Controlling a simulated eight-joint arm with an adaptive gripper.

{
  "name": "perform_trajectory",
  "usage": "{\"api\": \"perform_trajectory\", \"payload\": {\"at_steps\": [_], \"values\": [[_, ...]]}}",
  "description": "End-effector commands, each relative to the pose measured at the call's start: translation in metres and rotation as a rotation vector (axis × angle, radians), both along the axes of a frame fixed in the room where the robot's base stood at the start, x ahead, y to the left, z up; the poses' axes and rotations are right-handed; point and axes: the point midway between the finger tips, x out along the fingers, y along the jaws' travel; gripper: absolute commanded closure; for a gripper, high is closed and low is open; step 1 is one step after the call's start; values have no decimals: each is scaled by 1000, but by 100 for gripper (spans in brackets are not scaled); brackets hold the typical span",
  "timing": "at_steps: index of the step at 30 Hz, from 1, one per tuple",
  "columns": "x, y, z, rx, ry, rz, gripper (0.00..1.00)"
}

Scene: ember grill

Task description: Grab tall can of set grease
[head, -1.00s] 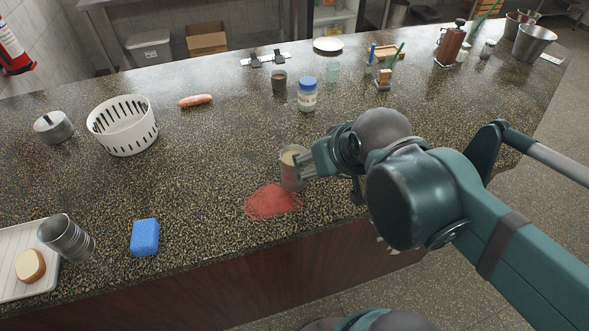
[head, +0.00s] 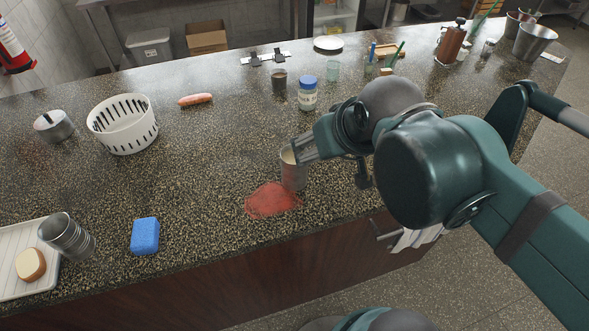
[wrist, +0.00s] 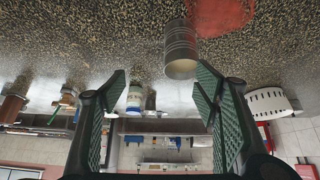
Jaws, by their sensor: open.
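A tall ribbed metal can (head: 292,176) with a pale, cream-coloured fill stands upright on the counter, just behind a red patch. It also shows in the wrist view (wrist: 181,48), where the picture is upside down. My gripper (head: 302,149) is at the can's upper right side in the head view and covers part of its rim. In the wrist view my gripper (wrist: 160,80) is open and empty. The can lies beyond the fingertips, nearer the right finger; I cannot tell whether they touch.
The red patch (head: 272,200) lies on the speckled counter (head: 210,165). A blue sponge (head: 145,236), another metal can (head: 67,237) and a white basket (head: 123,126) are to the left. A blue-lidded jar (head: 307,94) and dark cup (head: 279,81) stand behind. Counter left of the can is clear.

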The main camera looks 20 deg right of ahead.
Motion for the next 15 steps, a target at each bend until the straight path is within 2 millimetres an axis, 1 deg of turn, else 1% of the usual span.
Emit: {"api": "perform_trajectory", "payload": {"at_steps": [1, 15], "values": [[0, 0, 5, 0, 0, 0, 39], [12, 4, 10, -89, 70, 143, 39]]}}
